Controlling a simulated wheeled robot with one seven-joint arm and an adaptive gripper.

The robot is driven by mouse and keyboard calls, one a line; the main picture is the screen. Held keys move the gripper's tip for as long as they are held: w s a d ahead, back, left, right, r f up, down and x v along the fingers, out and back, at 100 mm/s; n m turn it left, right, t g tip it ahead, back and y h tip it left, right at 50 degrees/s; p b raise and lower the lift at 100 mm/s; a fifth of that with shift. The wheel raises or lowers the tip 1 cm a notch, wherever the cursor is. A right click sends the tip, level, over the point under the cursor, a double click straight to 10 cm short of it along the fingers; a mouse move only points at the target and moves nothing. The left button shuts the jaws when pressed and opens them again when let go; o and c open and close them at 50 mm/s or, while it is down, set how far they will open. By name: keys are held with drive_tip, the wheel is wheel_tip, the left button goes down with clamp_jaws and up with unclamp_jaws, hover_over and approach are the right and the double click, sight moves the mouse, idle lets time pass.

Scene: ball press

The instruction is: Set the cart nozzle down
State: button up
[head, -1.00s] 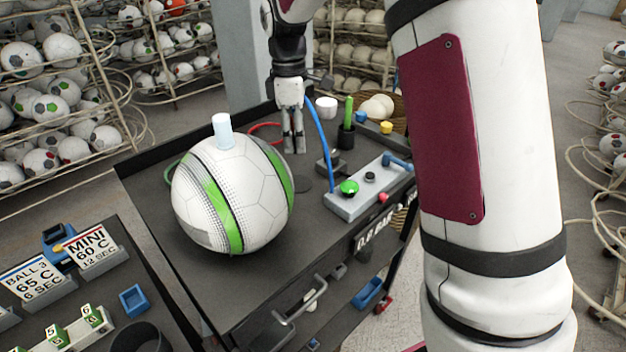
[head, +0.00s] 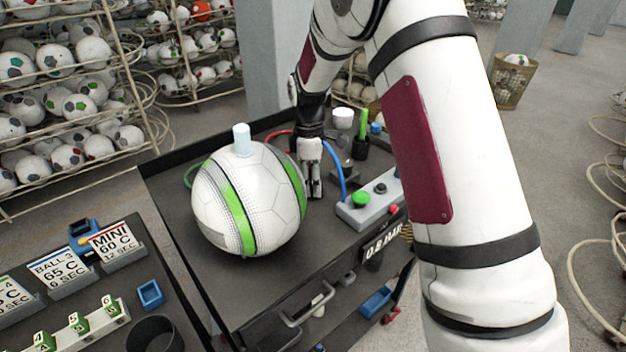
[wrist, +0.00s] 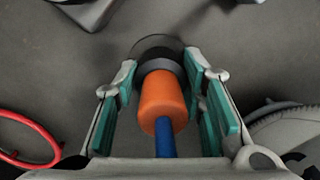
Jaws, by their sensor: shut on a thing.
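The cart nozzle (wrist: 163,98) is an orange sleeve with a dark collar and a blue hose in the wrist view. My gripper (head: 313,190) is shut on it; the teal pads stand on either side of the sleeve in the wrist view (wrist: 166,88). The far end of the nozzle points at a dark round disc (wrist: 140,45) on the cart top (head: 200,268). I cannot tell whether it touches. In the head view my fingers hide most of the nozzle, and the blue hose (head: 337,172) arcs beside them.
A large white and green ball (head: 215,205) with a pale cylinder (head: 242,140) on top stands close left of my gripper. A grey control box (head: 360,212) with a green button is at right. A red hose ring (wrist: 30,140) lies at the wrist view's left.

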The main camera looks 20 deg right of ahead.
drive_tip(key=o, duration=1.3)
drive_tip(key=shift+f, duration=0.15)
